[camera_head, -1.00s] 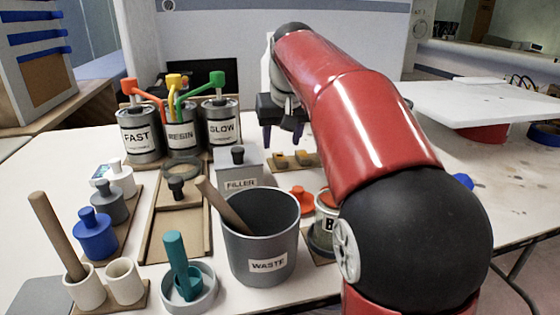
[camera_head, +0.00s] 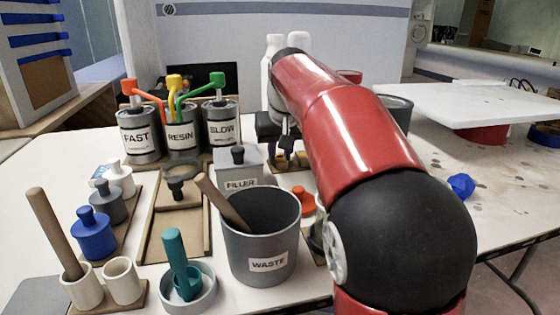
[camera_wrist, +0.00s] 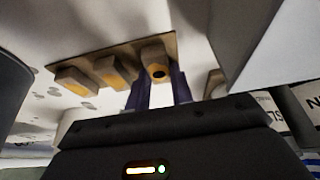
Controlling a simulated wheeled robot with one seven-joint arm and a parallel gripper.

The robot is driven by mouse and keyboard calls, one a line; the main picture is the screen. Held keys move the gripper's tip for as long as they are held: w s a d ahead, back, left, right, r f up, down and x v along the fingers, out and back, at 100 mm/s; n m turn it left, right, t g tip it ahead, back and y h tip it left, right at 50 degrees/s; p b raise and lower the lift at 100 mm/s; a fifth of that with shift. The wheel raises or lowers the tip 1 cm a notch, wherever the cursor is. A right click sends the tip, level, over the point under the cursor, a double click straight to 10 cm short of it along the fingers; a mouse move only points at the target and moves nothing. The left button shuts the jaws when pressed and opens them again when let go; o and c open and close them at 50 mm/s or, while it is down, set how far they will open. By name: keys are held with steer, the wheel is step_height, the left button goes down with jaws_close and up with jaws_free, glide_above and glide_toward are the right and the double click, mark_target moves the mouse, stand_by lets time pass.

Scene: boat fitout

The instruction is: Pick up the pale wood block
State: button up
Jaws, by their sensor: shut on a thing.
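A pale wood block (camera_wrist: 154,53) with a yellow end and a dark round spot shows in the wrist view between the two fingers of my gripper (camera_wrist: 160,88). The fingers are shut on it, and it is at or very near the thin brown board (camera_wrist: 132,53). I cannot tell whether it touches the board. Two similar blocks with yellow ends, one at the far left (camera_wrist: 76,80) and one in the middle (camera_wrist: 110,71), are on the same board. In the head view my gripper (camera_head: 286,152) is low over the block row, and my arm hides part of it.
A grey waste bin (camera_head: 262,240) with a stick in it stands in front of the gripper. A grey filler box (camera_head: 238,170) is close on the left, with labelled cans (camera_head: 181,135) behind it. An orange-red knob (camera_head: 303,200) is nearby. A blue crumpled piece (camera_head: 461,186) lies at right.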

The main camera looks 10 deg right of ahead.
mark_target(280, 158)
step_height(280, 158, up, 20)
steer(key=p, duration=0.8)
